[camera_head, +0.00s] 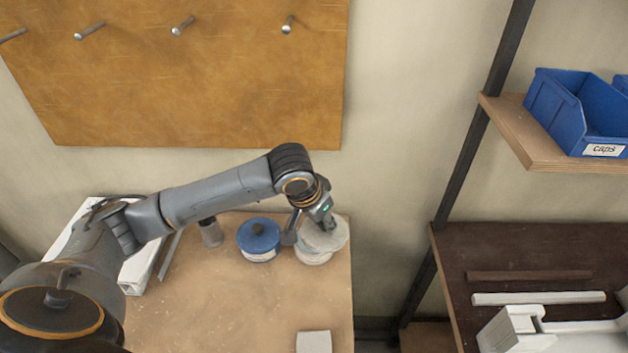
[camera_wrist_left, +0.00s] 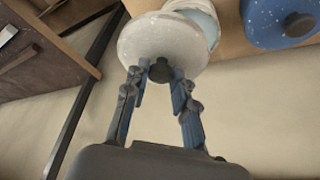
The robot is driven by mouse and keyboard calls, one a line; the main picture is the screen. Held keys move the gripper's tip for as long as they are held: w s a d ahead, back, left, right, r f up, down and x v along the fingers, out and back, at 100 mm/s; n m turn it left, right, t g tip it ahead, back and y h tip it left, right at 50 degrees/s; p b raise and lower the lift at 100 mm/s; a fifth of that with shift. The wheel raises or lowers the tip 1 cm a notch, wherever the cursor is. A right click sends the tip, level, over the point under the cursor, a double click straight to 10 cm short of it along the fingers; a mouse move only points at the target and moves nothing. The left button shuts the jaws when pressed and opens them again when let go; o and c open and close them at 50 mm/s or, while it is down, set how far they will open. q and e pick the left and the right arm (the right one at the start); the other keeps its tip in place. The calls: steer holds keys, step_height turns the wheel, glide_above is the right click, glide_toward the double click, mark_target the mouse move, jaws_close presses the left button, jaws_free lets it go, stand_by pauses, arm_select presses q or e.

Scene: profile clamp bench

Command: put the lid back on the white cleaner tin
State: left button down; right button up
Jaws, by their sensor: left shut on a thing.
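The white cleaner tin (camera_head: 313,258) stands near the back right of the bench; it also shows in the left wrist view (camera_wrist_left: 211,22). Its white speckled lid (camera_wrist_left: 140,40) has a dark knob and shows in the head view too (camera_head: 332,236). The lid is off-centre over the tin, shifted to the right in the head view, and part of the tin's top shows past its edge. I cannot tell whether they touch. My left gripper (camera_wrist_left: 158,82) is shut on the lid's knob. My right gripper is not in view.
A blue tin (camera_head: 258,240) with a dark knob stands close left of the white tin. A small grey container (camera_head: 211,232) is farther left. A white block (camera_head: 314,342) lies at the bench's front. A dark shelf post (camera_head: 468,150) rises to the right. The bench's middle is clear.

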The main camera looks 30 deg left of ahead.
mark_target(311, 222)
arm_select(q)
steer(key=a+r+p, duration=0.1)
steer(key=w+a+p, duration=0.1)
steer(key=a+p, duration=0.1)
steer(key=shift+r+m, duration=0.4)
steer(key=shift+w+a+f+p, duration=0.1)
steer(key=shift+a+p, duration=0.05)
steer(key=shift+p, duration=0.2)
steer(key=shift+w+a+f, duration=0.1)
steer(key=shift+w, duration=0.05)
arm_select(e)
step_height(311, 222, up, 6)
arm_select(q)
steer(key=shift+f+b, duration=0.5)
steer(key=shift+b, duration=0.1)
step_height(311, 222, down, 4)
steer(key=b, duration=0.4)
steer(key=shift+r+b, duration=0.15)
steer(key=shift+b, duration=0.25)
steer(key=shift+f, duration=0.85)
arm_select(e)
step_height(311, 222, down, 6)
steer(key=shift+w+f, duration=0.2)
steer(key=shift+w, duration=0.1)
arm_select(q)
steer(key=shift+r+p, duration=0.1)
steer(key=shift+p, duration=1.1)
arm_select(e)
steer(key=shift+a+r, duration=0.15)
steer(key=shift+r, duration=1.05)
